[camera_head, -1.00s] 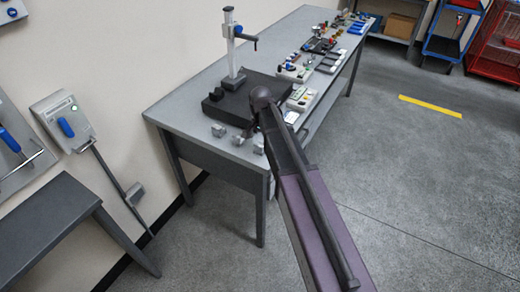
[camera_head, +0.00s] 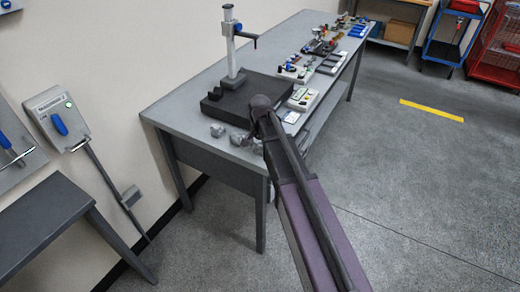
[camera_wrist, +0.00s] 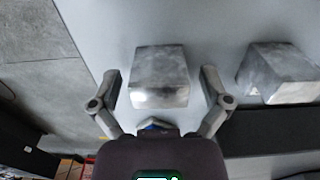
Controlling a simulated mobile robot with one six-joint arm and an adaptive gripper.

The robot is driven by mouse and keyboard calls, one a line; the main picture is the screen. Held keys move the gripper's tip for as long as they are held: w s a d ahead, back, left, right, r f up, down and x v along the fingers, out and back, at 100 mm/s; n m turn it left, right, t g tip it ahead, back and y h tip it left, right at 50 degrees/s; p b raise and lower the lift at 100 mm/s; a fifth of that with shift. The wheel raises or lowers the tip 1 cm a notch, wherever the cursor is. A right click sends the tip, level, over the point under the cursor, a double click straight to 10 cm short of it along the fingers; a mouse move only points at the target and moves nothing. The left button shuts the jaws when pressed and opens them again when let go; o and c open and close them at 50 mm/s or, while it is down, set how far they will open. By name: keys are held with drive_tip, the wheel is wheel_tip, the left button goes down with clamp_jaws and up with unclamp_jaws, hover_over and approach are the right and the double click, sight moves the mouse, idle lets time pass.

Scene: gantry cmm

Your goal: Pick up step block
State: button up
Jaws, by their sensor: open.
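A grey metal block (camera_wrist: 160,75) with a bright front face lies on the table, in the gap between my fingertips in the wrist view. It may be the step block; its steps are not clear. My gripper (camera_wrist: 161,86) is open, with one finger on each side of this block and a gap on both sides. A second grey block (camera_wrist: 282,73) lies to the right, outside the fingers. In the head view small grey blocks (camera_head: 217,130) sit at the table's near end. My arm hides most of the gripper there.
The grey table (camera_head: 185,108) bears a black slab (camera_head: 245,92) with an upright measuring stand (camera_head: 230,45). The slab (camera_wrist: 270,132) is close at lower right in the wrist view. Small tools and boxes fill the table's far part. A dark bench (camera_head: 45,220) stands at left.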

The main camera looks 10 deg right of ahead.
idle(0.3)
clamp_jaws()
drive_tip(key=shift+r, duration=0.15)
idle(0.3)
wheel_tip(320, 180, up, 4)
drive_tip(key=p, duration=0.3)
drive_tip(key=shift+f+p, duration=0.25)
drive_tip(key=shift+p, duration=0.15)
drive_tip(key=s+d+r+p, duration=0.1)
drive_tip(key=s+d, duration=0.1)
drive_tip(key=s, duration=1.4)
drive_tip(key=shift+w+r, duration=0.15)
